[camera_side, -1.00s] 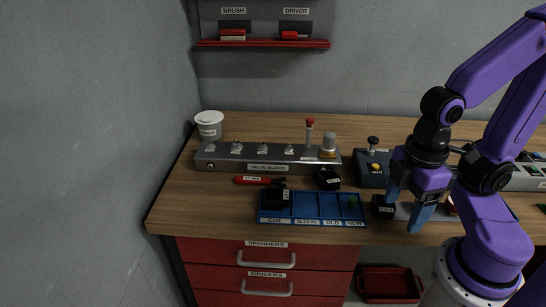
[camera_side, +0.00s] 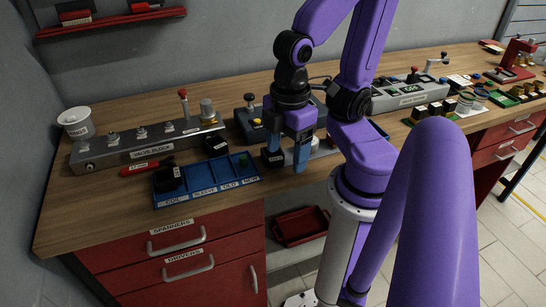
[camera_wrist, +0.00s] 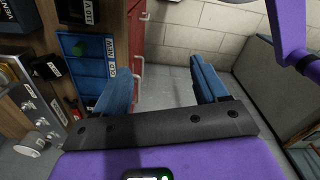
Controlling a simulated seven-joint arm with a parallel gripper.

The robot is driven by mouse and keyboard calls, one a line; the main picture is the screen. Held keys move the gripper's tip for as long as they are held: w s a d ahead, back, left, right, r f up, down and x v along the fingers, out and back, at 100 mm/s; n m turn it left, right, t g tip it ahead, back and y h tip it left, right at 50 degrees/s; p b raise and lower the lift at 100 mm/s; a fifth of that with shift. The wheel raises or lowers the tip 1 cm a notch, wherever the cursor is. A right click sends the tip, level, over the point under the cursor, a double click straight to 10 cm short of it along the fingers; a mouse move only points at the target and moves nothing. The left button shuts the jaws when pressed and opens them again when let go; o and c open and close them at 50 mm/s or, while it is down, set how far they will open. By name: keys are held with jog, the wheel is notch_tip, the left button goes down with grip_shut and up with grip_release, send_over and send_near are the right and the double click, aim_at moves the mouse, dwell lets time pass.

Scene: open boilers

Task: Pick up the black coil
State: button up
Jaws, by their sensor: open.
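A black block (camera_side: 272,159) with a white label stands on the bench right of the blue tray, close to one finger of my gripper (camera_side: 288,164). A second black block (camera_side: 215,145) lies behind the tray. A third (camera_side: 168,178) sits in the compartment of the tray (camera_side: 204,183) labelled COIL. I cannot read the loose blocks' labels well enough to tell which is the coil. My blue fingers are apart. In the wrist view, the gap of my gripper (camera_wrist: 160,66) is empty over floor, and labelled black blocks (camera_wrist: 76,11) and (camera_wrist: 47,67) show near the tray (camera_wrist: 84,70).
A grey valve block (camera_side: 145,142) with several fittings stands behind the tray. A red-handled tool (camera_side: 140,168) lies before it. A dark control box (camera_side: 250,122) is behind my gripper. A white cup (camera_side: 76,123) stands at far left. A red bin (camera_side: 301,226) sits below the bench.

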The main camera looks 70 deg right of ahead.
jog(key=o, duration=0.5)
notch_tip(320, 180, up, 4)
jog(key=m+g+h, duration=0.3)
jog(key=m+g, duration=0.1)
jog(key=m, duration=0.1)
send_over(273, 158)
jog(key=w+a, duration=0.3)
jog(key=w, duration=0.4)
jog(key=x, duration=1.7)
jog(key=shift+d+f, duration=0.2)
jog(key=shift+f, duration=0.2)
